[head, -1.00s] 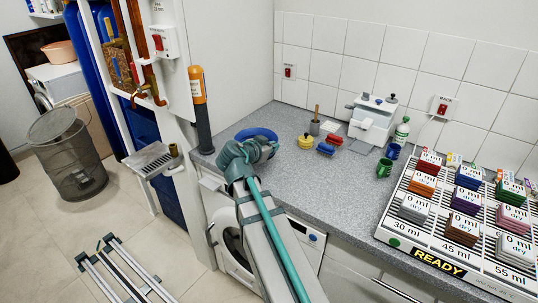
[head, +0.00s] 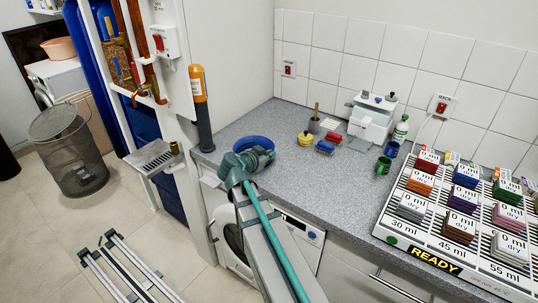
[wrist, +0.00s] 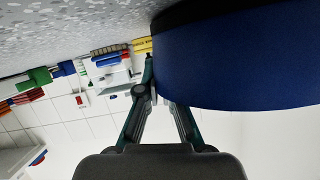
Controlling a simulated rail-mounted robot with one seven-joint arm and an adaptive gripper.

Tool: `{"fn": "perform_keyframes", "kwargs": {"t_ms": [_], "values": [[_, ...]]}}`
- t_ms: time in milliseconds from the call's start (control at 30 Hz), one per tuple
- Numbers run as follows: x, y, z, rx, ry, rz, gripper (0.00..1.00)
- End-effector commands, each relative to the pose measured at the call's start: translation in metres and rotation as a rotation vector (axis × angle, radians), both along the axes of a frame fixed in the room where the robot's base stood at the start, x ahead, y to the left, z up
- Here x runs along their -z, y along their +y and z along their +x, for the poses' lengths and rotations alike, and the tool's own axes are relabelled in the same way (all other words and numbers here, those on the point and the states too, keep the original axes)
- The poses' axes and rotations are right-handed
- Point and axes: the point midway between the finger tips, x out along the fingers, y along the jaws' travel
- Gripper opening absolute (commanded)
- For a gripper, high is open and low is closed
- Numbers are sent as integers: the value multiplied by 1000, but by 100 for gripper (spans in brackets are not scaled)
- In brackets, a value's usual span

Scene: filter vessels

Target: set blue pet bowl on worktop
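The blue pet bowl (head: 254,142) is at the left part of the grey speckled worktop (head: 222,141), near its front edge. It looks upright and level, at or just above the surface; I cannot tell if it touches. My gripper (head: 262,158) is at the bowl's near side, partly covering it. In the wrist view, which is upside down, the bowl's blue wall (wrist: 240,65) fills the upper right. My gripper (wrist: 157,85) has its fingers close together at the bowl's edge; one finger is partly hidden behind the wall. It appears shut on the wall.
A yellow item (head: 305,139), red and blue blocks (head: 325,147), a white machine (head: 372,118) and a green mug (head: 383,165) stand to the right. A white rack of labelled blocks (head: 460,215) is at far right. An orange cylinder (head: 198,85) stands at the left.

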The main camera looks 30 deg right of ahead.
Motion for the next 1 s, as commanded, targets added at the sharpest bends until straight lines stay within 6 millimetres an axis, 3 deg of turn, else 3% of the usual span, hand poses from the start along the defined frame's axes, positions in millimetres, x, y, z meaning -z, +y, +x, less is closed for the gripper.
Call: {"fn": "perform_keyframes", "kwargs": {"t_ms": [233, 400, 433, 867, 1000], "values": [[4, 0, 0, 0, 0, 0, 0], [2, 0, 0, 1, 1, 0, 30], [2, 0, 0, 1, 1, 0, 31], [-2, 1, -1, 0, 1, 0, 31], [-7, 19, -11, -3, 0, 0, 31]]}}
